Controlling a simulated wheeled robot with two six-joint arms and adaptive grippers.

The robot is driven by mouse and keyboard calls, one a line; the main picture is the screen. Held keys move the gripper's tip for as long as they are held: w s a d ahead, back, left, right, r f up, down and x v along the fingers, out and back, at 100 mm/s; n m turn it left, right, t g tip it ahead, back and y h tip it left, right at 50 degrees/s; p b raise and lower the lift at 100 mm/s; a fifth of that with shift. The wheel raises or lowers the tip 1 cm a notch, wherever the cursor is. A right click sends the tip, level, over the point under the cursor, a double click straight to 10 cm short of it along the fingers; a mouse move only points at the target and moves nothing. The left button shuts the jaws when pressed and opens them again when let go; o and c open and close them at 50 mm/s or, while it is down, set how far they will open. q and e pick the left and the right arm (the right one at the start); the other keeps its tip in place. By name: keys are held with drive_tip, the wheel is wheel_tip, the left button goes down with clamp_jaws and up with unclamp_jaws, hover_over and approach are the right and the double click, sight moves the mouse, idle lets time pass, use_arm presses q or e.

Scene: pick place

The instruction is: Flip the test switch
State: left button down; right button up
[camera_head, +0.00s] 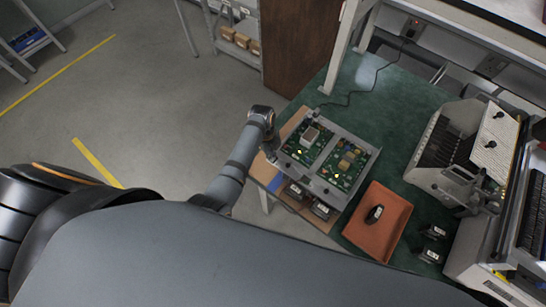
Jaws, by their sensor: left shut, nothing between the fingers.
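My left gripper (271,148) is at the left edge of a grey test fixture (334,188). It is shut with nothing between its fingers, and the fingers are small and dark in this view. The fixture holds two green circuit boards (305,144) side by side, the second board (347,165) to the right. Two dark blocks with pale labels sit at its front edge, one on the left (295,191) and one on the right (321,210). I cannot make out which part is the test switch. My right gripper does not show.
A green-topped bench (385,105) carries the fixture. An orange tray (385,235) holds a small black part (375,213); more black parts (434,232) lie right of it. A pale slotted machine (450,150) stands at the right. A black cable (372,85) crosses the back.

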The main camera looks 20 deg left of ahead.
use_arm(q)
drive_tip(key=shift+r+p, duration=1.4)
drive_tip(key=shift+p, duration=0.05)
drive_tip(key=shift+r, duration=2.1)
